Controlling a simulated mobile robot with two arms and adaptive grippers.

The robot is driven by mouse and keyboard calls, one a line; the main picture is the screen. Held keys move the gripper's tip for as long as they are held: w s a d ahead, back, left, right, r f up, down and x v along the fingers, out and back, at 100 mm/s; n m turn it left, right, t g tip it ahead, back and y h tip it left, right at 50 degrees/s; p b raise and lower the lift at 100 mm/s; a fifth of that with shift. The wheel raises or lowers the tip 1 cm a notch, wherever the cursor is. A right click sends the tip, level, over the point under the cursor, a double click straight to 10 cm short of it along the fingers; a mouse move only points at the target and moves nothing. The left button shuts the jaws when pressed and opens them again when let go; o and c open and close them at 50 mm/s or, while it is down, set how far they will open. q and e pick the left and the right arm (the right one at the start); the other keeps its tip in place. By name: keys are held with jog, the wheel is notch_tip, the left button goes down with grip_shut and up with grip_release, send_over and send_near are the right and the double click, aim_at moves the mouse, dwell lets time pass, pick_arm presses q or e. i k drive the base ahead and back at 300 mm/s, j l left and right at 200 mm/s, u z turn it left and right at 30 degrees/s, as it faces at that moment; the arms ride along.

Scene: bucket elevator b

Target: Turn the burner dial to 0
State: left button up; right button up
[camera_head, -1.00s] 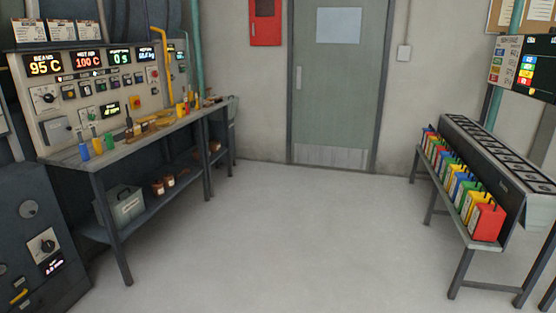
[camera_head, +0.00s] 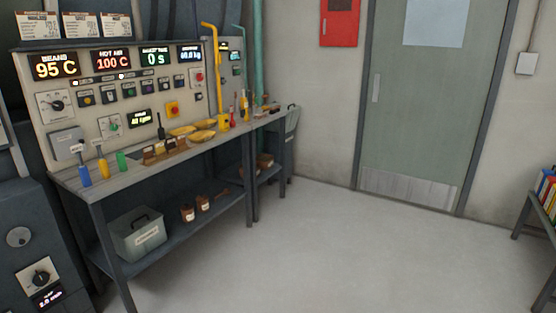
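A grey control panel (camera_head: 138,97) stands behind the workbench on the left. A black rotary dial on a white plate (camera_head: 56,104) sits at its left side. A smaller dial (camera_head: 113,126) sits lower, beside a green readout. A third black dial (camera_head: 41,278) is on the dark cabinet at lower left. The labels are too small to read, so I cannot tell which is the burner dial or its setting. The displays read BEANS 95 C (camera_head: 55,66) and HOT AIR 100 C (camera_head: 111,60). Neither of my grippers is in view.
The workbench (camera_head: 125,181) in front of the panel holds blue, yellow and green handled tools and yellow scoops (camera_head: 202,136). A grey box (camera_head: 137,233) is on its lower shelf. The floor (camera_head: 330,255) in front is clear. A grey-green door (camera_head: 425,130) is at the back.

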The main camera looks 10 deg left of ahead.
aim_at(58, 105)
jog(key=i+j+u, duration=0.15)
jog(key=u, duration=0.25)
jog(key=i+u, duration=0.6)
jog(key=u, duration=0.2)
jog(key=i+l+u, duration=0.15)
jog(key=u, duration=0.3)
jog(key=i+u, duration=0.3)
jog(key=i, duration=0.3)
jog(key=i+l, duration=0.75)
jog(key=l, duration=0.15)
